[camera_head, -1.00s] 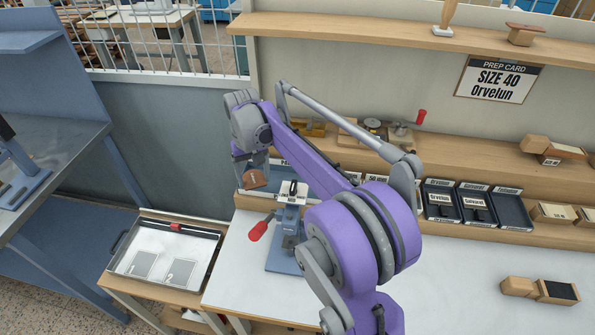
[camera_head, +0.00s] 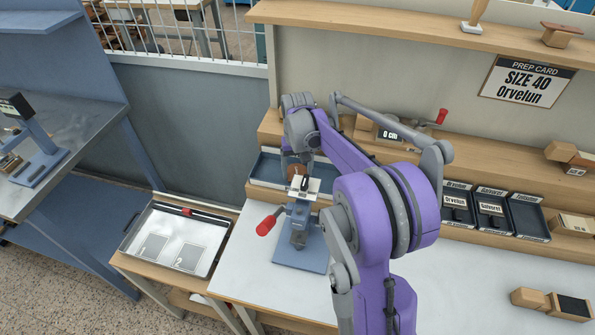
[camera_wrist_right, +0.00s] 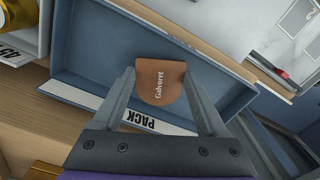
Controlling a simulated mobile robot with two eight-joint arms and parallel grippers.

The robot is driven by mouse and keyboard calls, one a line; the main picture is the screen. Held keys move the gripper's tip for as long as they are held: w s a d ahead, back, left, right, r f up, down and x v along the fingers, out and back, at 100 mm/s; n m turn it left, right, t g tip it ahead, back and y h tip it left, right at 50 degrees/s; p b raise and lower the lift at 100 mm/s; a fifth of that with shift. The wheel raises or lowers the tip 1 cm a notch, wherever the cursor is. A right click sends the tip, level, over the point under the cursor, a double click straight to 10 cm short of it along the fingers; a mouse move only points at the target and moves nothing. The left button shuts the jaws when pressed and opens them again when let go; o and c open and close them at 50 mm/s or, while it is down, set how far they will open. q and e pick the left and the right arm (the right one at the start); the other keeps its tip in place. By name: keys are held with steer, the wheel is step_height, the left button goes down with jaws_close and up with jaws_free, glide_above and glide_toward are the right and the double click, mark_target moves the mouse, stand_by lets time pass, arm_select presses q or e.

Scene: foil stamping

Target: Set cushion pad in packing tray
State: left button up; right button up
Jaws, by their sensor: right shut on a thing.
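A brown, round-ended piece (camera_wrist_right: 160,82) stamped "Galvoret" is between the fingertips of my right gripper (camera_wrist_right: 159,76). The gripper is shut on it. In the wrist view the piece is over the floor of the blue packing tray (camera_wrist_right: 95,40), near the wall with the "PACK" label (camera_wrist_right: 147,120). I cannot tell whether it touches the floor. In the head view the packing tray (camera_head: 262,169) stands behind the stamping press (camera_head: 300,232), and the brown piece (camera_head: 296,171) shows small, partly hidden by the press. I cannot identify a separate cushion pad. My left gripper is out of view.
The press with its red-knobbed lever (camera_head: 267,225) stands just in front of the tray. Dark labelled trays (camera_head: 490,215) line the shelf at right. A wooden block with a black pad (camera_head: 568,306) lies at lower right. The white bench top (camera_head: 460,285) between is clear.

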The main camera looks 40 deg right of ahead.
steer(key=shift+f, duration=0.25)
steer(key=shift+f+b, duration=0.35)
steer(key=shift+f, duration=0.2)
steer(key=o, duration=1.3)
steer(key=shift+o, duration=0.2)
